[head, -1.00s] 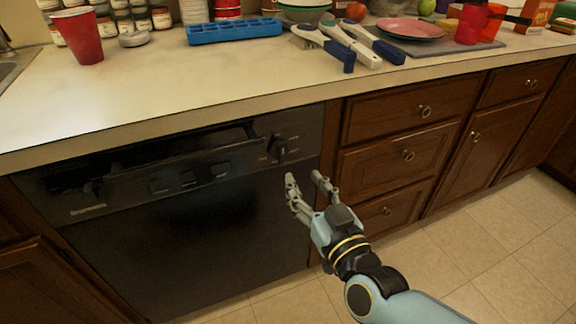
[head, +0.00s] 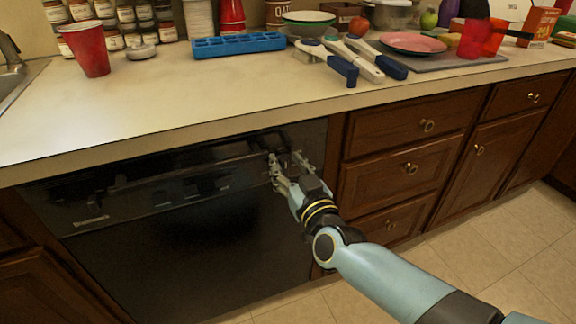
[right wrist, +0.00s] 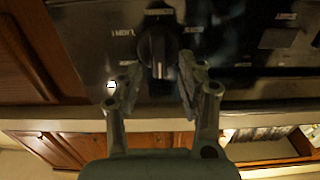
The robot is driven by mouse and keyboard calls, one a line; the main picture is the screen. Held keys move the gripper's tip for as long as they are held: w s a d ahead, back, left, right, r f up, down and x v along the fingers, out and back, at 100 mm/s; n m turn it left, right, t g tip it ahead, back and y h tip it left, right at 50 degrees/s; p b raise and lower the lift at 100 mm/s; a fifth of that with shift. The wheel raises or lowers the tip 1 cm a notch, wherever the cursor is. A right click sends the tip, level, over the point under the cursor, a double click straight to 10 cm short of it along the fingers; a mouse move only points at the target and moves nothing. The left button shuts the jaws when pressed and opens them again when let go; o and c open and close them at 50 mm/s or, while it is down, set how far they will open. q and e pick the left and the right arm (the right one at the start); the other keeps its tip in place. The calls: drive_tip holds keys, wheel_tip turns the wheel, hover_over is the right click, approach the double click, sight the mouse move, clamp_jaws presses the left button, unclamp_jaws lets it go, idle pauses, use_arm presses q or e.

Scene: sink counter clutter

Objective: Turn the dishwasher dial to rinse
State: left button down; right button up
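The black dishwasher dial (right wrist: 158,50) sits on the dark control panel in the right wrist view. In the head view my right gripper (head: 288,170) is at the right end of the dishwasher panel (head: 150,190) and hides the dial. My left gripper is not in view.
The counter edge (head: 190,137) overhangs just above the panel. Wooden drawers (head: 400,170) with knobs stand right of the dishwasher. A red cup (head: 88,50), a blue tray (head: 238,45) and utensils (head: 345,62) are on the counter. The floor in front is clear.

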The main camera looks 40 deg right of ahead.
clamp_jaws()
idle(0.5)
drive_tip(key=m, duration=0.5)
drive_tip(key=shift+s+d+f, duration=0.1)
drive_tip(key=shift+d+f, duration=0.05)
drive_tip(key=shift+d, duration=0.25)
drive_tip(key=m, duration=0.2)
drive_tip(key=m+b, duration=0.1)
drive_tip(key=shift+d+f, duration=0.2)
drive_tip(key=shift+d, duration=0.05)
drive_tip(key=shift+s+d+f+m+b, duration=0.1)
drive_tip(key=shift+m+b, duration=0.15)
drive_tip(key=shift+m, duration=0.65)
drive_tip(key=shift+d+f+m+b, duration=0.1)
drive_tip(key=shift+m+b, duration=0.15)
drive_tip(key=shift+m, duration=0.65)
